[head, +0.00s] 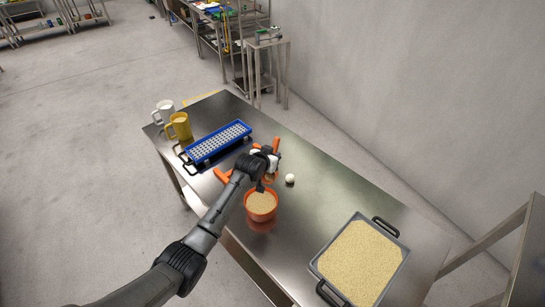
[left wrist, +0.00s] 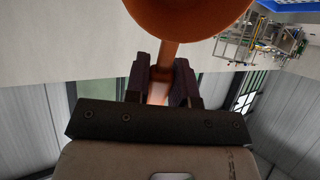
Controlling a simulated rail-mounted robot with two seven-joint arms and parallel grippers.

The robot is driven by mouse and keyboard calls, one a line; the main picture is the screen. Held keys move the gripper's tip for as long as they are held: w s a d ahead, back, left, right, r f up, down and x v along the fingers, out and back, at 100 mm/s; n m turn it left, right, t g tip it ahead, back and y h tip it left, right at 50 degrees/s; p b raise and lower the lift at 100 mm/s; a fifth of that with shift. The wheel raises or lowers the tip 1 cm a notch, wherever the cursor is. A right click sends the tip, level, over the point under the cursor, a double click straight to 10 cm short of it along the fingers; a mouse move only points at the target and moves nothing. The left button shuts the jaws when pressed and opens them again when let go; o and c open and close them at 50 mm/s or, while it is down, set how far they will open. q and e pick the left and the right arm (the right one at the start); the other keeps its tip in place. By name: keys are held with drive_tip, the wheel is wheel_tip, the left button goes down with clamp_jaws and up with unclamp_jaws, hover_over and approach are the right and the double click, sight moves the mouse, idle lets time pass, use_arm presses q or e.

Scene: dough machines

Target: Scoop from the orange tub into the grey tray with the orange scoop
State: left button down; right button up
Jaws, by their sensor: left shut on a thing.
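The orange tub (head: 261,215) stands near the front edge of the metal table and holds pale grain. The grey tray (head: 402,268), full of similar grain, lies at the right end of the table. My left gripper (head: 266,170) is just above and behind the tub. In the left wrist view my left gripper (left wrist: 163,88) is shut on the handle of the orange scoop (left wrist: 190,14), with its rounded bowl beyond the fingers. The scoop's inside is hidden there, so I cannot tell whether it holds grain. My right gripper is not in view.
A blue perforated tray (head: 218,142) lies on the table's left part, with a yellow jug (head: 180,126) and a white jug (head: 164,111) beyond. An orange object (head: 222,175) lies left of the gripper. A white ball (head: 290,179) sits right of it. Table between tub and grey tray is clear.

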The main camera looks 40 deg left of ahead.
use_arm(q)
drive_tip(key=shift+s+t+b, duration=0.55)
drive_tip(key=shift+t+b, duration=0.15)
drive_tip(key=shift+b, duration=0.1)
drive_tip(key=shift+s+d+r+t+b, duration=0.1)
drive_tip(key=shift+s+t+b, duration=0.2)
drive_tip(key=shift+s+b, duration=0.35)
drive_tip(key=shift+s+r+t+b, duration=0.2)
drive_tip(key=shift+t+b, duration=0.3)
drive_tip(key=shift+b, duration=0.45)
drive_tip(key=shift+r, duration=0.3)
